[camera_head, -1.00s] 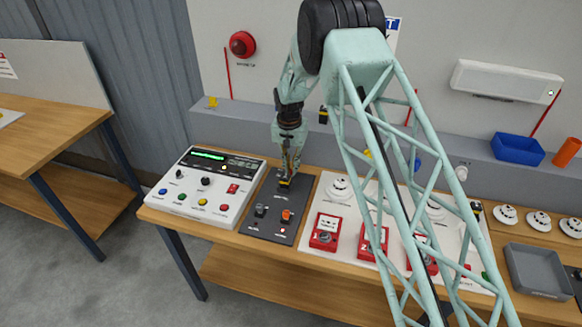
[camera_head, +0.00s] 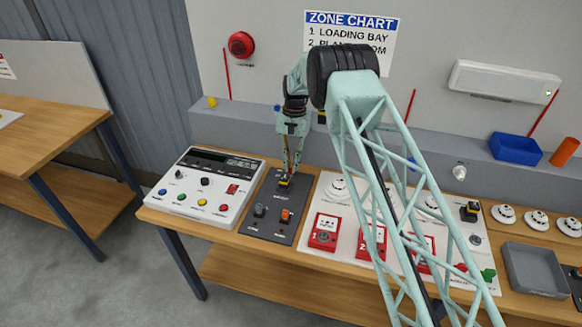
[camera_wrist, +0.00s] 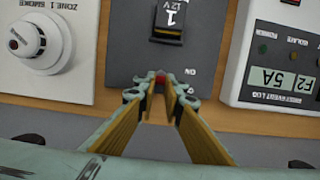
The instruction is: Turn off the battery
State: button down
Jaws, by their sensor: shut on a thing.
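The battery unit, a black block marked 12V and 1 (camera_wrist: 178,22), sits on a dark grey plate (camera_wrist: 128,50) in the wrist view. The plate also shows in the head view (camera_head: 268,228), on the bench between the control panel and the white board. My gripper (camera_wrist: 160,84) is shut on a small red switch part (camera_wrist: 157,75) beside the block; lettering reading ON is next to it. The fingers hide most of this part, so its exact position cannot be told. In the head view, my gripper (camera_head: 286,180) points down at the rear of the plate.
The control panel (camera_head: 178,208) is close on the left. The white board with red call points (camera_head: 323,232) and a smoke detector (camera_wrist: 38,42) is close on the right. Further right is a grey tray (camera_head: 536,272). The wall with the zone chart (camera_head: 352,38) is behind.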

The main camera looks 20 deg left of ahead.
jog(key=shift+w, duration=0.1)
dwell(0.3)
jog(key=c, duration=2.7)
grip_release()
jog(key=shift+r, duration=0.1)
jog(key=r, duration=0.4)
jog(key=w+r, duration=0.1)
jog(key=r, duration=0.2)
jog(key=w+r, duration=0.1)
jog(key=r, duration=0.3)
jog(key=shift+w+r, duration=0.2)
jog(key=shift+r, duration=0.1)
